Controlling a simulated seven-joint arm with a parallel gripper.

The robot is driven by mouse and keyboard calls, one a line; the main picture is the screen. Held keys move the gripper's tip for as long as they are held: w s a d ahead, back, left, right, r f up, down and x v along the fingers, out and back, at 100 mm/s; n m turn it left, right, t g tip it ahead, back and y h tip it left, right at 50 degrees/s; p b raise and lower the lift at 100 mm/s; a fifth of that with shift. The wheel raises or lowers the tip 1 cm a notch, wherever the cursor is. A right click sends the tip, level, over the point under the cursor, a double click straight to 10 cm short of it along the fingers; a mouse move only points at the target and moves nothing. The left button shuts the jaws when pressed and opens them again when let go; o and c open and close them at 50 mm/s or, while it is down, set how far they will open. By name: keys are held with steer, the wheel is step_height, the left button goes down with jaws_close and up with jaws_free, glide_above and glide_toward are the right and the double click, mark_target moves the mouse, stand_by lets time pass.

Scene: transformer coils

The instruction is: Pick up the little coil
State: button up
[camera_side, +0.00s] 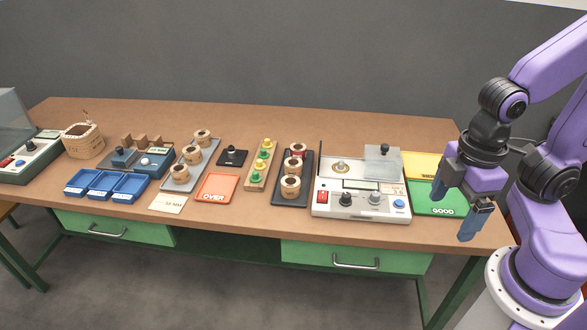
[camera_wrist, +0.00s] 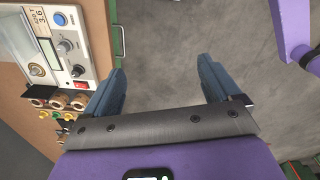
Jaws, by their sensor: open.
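Several tan wound coils stand on two trays in the side view. One group, with a coil (camera_side: 191,153) in its middle, is on a grey tray (camera_side: 212,150). Another group, with a front coil (camera_side: 291,186) and a back coil (camera_side: 297,149), is on a dark tray (camera_side: 283,200). I cannot tell which is the little coil. My gripper (camera_side: 453,210) is open and empty at the right end of the table, well right of all the coils. In the wrist view my gripper (camera_wrist: 163,68) has floor between its blue fingers; small coils (camera_wrist: 77,103) show at the left.
A white tester (camera_side: 350,203) with knobs stands between the dark tray and my gripper. A green GOOD mat (camera_side: 436,203) and a yellow mat lie beside it. A red OVER tray (camera_side: 216,187), blue bins (camera_side: 106,185) and a wooden peg strip (camera_side: 260,170) sit farther left.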

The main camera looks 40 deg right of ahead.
steer(key=w+a+m+t, duration=0.1)
steer(key=w+a+m, duration=0.25)
steer(key=w, duration=0.45)
steer(key=w+a+m+h, duration=0.15)
steer(key=w+m, duration=0.25)
steer(key=w, duration=0.4)
steer(key=w+a+m+t, duration=0.1)
steer(key=w+a+m, duration=0.25)
steer(key=w, duration=0.45)
steer(key=m+h, duration=0.3)
steer(key=m, duration=0.9)
glide_above(293, 163)
steer(key=s+a, duration=0.2)
steer(key=a, duration=0.1)
steer(key=shift+t+y, duration=0.25)
steer(key=shift+t, duration=0.05)
steer(key=f, duration=1.7)
steer(key=shift+s+d, duration=0.2)
steer(key=shift+d, duration=0.05)
steer(key=shift+x, duration=2.7)
steer(key=shift+s, duration=0.15)
steer(key=shift+a, duration=0.1)
steer(key=c, duration=1.2)
